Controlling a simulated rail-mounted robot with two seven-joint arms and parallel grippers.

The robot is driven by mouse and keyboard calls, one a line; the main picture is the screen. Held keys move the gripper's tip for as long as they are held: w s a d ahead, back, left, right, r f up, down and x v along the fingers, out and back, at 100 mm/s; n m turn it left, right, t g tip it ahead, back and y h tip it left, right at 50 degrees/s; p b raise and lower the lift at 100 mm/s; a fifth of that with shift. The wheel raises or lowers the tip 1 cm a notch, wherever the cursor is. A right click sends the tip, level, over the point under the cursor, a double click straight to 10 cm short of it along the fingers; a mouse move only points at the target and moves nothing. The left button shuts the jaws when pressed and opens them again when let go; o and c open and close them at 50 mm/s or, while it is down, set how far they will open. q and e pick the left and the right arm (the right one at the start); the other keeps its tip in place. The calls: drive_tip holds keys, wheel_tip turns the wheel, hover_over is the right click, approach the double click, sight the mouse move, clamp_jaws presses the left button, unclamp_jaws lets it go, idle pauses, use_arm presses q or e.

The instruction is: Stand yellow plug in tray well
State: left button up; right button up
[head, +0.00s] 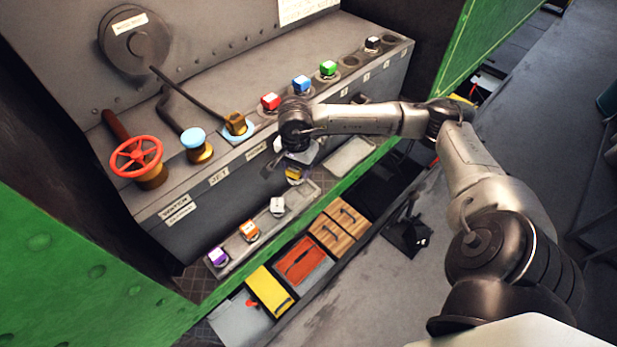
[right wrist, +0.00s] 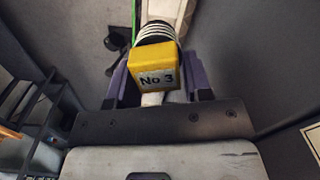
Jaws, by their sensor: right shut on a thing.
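The yellow plug (head: 293,173) is in my right gripper (head: 296,164), which is shut on it. It hangs over or close to the right end of the narrow grey tray (head: 303,196); I cannot tell whether it touches. In the right wrist view the plug's yellow head (right wrist: 155,72) is marked "No 3", with a ribbed pale-and-dark part beyond it. A purple plug (head: 217,256), an orange plug (head: 249,230) and a white plug (head: 277,206) stand along the tray. The well under the yellow plug is hidden. My left gripper is not in view.
The grey console above holds a red plug (head: 270,102), a blue plug (head: 301,84), a green plug (head: 328,69) and a black plug (head: 373,43). A red valve wheel (head: 136,156) stands at left. An empty pale tray (head: 350,156) lies right of the gripper. A yellow box (head: 269,290) sits below.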

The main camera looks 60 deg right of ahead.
drive_tip(key=d+f+m+b, duration=0.2)
drive_tip(key=d+f+b, duration=0.1)
drive_tip(key=d+f, duration=0.1)
drive_tip(key=shift+s+d+f+m, duration=0.15)
drive_tip(key=shift+s+d+m, duration=0.15)
drive_tip(key=shift+s+d, duration=0.05)
drive_tip(key=shift+f, duration=0.1)
wheel_tip(320, 180, down, 3)
drive_tip(key=shift+f+b, duration=0.1)
drive_tip(key=shift+b, duration=0.85)
drive_tip(key=shift+f+b, duration=1.35)
drive_tip(key=shift+f, duration=0.5)
